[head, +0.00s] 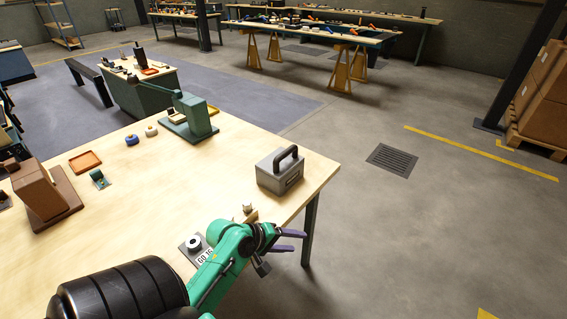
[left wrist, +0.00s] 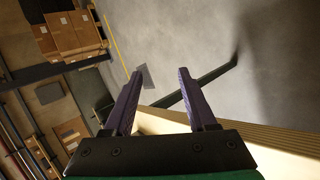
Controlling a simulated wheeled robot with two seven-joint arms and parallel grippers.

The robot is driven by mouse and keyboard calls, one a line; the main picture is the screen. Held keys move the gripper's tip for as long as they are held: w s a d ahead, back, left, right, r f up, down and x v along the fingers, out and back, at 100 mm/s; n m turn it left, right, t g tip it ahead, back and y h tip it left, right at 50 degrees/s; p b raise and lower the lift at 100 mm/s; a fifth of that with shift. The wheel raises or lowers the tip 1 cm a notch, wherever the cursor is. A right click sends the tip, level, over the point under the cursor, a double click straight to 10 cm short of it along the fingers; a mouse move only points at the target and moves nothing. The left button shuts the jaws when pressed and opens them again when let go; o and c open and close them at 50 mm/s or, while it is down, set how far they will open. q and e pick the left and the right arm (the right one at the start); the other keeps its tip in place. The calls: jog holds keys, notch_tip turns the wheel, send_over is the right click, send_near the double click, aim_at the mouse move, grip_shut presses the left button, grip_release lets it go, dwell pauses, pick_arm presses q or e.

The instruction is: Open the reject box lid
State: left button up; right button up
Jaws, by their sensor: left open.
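The reject box appears to be the grey box (head: 279,175) with a black arched handle (head: 287,157), near the right edge of the wooden table (head: 150,200). Its lid looks shut. My left gripper (head: 300,241) has purple fingers, open and empty. It is in front of the box, out past the table's right edge and apart from the box. In the left wrist view the fingers (left wrist: 160,75) are spread over the floor, with the table edge (left wrist: 250,145) beside them. The box does not show in that view. My right gripper is not in view.
A small metal part (head: 249,210) and a white round piece (head: 194,243) on a labelled plate lie near my left arm. A green press (head: 198,117) stands behind the box. A dark table leg (head: 309,230) is beyond the gripper.

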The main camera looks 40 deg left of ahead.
pick_arm(q)
jog(key=w+a+r+n+t, duration=0.1)
jog(key=a+r+n, duration=0.1)
jog(key=n, duration=0.1)
jog(key=w+a+r+n+t, duration=0.1)
jog(key=a+r+n+t, duration=0.1)
jog(key=a+n, duration=0.1)
jog(key=w+a+r+n+t, duration=0.1)
jog(key=a+r+n+t, duration=0.1)
jog(key=n, duration=0.2)
jog(key=shift+a+y, duration=0.4)
jog(key=a+r+n+t+y, duration=0.4)
jog(key=a+r+n, duration=0.1)
jog(key=a+n, duration=0.5)
jog(key=p, duration=0.2)
send_near(285, 154)
jog(key=shift+w+a+n, duration=0.4)
jog(key=shift+w, duration=0.45)
jog(key=w, duration=0.9)
jog(key=shift+w+a+f, duration=0.1)
jog(key=shift+w+f, duration=0.2)
jog(key=shift+f, duration=0.05)
grip_shut()
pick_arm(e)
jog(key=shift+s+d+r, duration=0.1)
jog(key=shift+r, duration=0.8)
